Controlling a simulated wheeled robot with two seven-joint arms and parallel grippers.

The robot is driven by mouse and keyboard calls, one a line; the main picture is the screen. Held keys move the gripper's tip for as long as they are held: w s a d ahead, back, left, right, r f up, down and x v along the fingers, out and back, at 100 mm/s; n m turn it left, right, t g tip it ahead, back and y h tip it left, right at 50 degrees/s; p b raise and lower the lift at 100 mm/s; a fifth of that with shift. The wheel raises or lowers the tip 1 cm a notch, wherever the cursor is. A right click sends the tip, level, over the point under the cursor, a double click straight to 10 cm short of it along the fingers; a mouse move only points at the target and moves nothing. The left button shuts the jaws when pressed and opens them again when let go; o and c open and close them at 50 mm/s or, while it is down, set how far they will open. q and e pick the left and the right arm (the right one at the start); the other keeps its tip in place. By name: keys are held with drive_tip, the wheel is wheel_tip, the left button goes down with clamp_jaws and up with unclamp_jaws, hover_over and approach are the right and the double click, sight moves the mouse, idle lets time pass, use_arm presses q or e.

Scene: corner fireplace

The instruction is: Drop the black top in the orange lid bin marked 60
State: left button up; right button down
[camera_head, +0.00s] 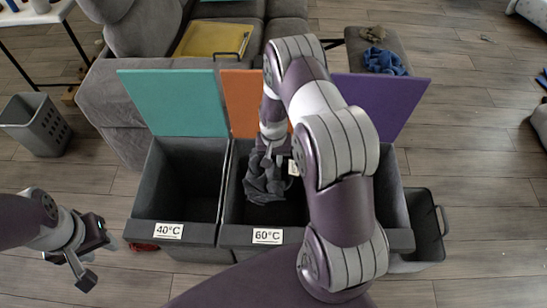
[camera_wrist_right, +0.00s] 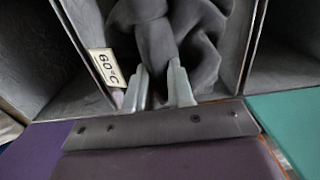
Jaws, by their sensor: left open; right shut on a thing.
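The black top (camera_head: 264,178) is a crumpled dark grey cloth hanging from my right gripper (camera_head: 270,150), inside the mouth of the middle bin. That bin (camera_head: 232,205) has a raised orange lid (camera_head: 241,100) and a front label reading 60°. In the right wrist view the gripper (camera_wrist_right: 160,88) is shut on the bunched cloth (camera_wrist_right: 190,35), between the bin walls; a 60°C tag (camera_wrist_right: 107,67) shows beside it. Whether the cloth touches the bin floor I cannot tell. My left gripper (camera_head: 84,262) is open and empty at the lower left, outside the bins.
The 40° bin with teal lid (camera_head: 175,102) stands left. A purple-lidded bin (camera_head: 388,98) stands right, partly hidden by my right arm. A grey basket (camera_head: 35,125) is at far left, a dark crate (camera_head: 425,222) at right. A sofa (camera_head: 118,100) stands behind.

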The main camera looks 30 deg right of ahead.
drive_tip(key=shift+w+f, duration=0.1)
drive_tip(key=shift+f, duration=0.3)
use_arm(q)
drive_tip(key=shift+s+f, duration=0.1)
drive_tip(key=shift+f, duration=0.1)
use_arm(e)
drive_tip(key=shift+r, duration=0.15)
drive_tip(key=c, duration=0.9)
unclamp_jaws()
use_arm(q)
drive_tip(key=shift+r+p, duration=0.55)
drive_tip(key=shift+p, duration=0.05)
use_arm(e)
wheel_tip(320, 180, up, 13)
